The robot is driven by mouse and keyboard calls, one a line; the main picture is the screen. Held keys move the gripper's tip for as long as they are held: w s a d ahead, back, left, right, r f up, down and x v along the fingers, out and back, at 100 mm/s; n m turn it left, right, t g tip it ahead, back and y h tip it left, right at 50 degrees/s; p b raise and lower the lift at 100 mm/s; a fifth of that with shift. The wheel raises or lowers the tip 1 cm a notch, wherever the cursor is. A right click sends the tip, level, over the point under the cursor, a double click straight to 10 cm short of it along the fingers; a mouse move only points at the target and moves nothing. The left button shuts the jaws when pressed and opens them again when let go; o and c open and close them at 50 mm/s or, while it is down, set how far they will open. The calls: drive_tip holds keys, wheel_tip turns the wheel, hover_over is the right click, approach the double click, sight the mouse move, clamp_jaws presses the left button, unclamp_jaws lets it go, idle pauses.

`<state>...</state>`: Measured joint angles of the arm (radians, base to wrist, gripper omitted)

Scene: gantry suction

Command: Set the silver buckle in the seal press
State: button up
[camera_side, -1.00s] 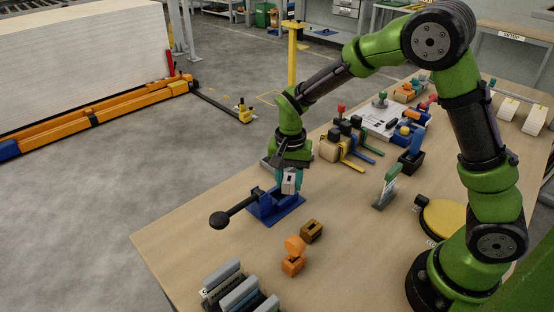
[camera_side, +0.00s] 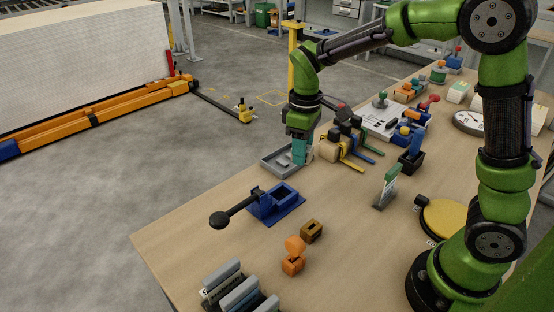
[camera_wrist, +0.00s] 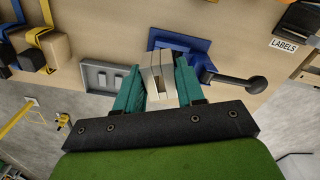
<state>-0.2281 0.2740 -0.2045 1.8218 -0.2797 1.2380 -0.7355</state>
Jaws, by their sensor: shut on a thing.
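My gripper (camera_side: 300,151) has teal fingers and is shut on the silver buckle (camera_wrist: 158,72), a pale, blocky piece with dark slots in the wrist view. In the side view the fingers mostly hide it. The gripper is at the right end of the grey tray, on the far side of the seal press; its exact height is hard to judge. The blue seal press (camera_side: 265,206) stands on the table with its black lever pointing left, and its square pocket looks empty. In the wrist view the press (camera_wrist: 199,47) is partly behind the buckle.
The grey tray (camera_side: 270,163) lies behind the press; pale shapes inside it (camera_wrist: 102,77) are unclear. Clamps with yellow and blue bars (camera_side: 352,160) stand close right of my gripper. An orange piece (camera_side: 293,262) and a brown slotted block (camera_side: 311,231) sit in front of the press.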

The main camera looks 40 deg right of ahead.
drive_tip(key=shift+w+a+f+n, duration=0.55)
drive_tip(key=shift+w+n, duration=0.1)
drive_tip(key=shift+n, duration=1.6)
drive_tip(key=shift+w+a+f+n, duration=0.45)
drive_tip(key=shift+w+n, duration=0.2)
drive_tip(key=shift+n, duration=1.55)
drive_tip(key=shift+w+a+f+n, duration=0.45)
drive_tip(key=shift+w+f+n, duration=0.2)
drive_tip(key=shift+n, duration=1.6)
drive_tip(key=shift+f, duration=2.85)
drive_tip(key=shift+f, duration=1.3)
drive_tip(key=o, duration=1.2)
drive_tip(key=shift+c, duration=0.2)
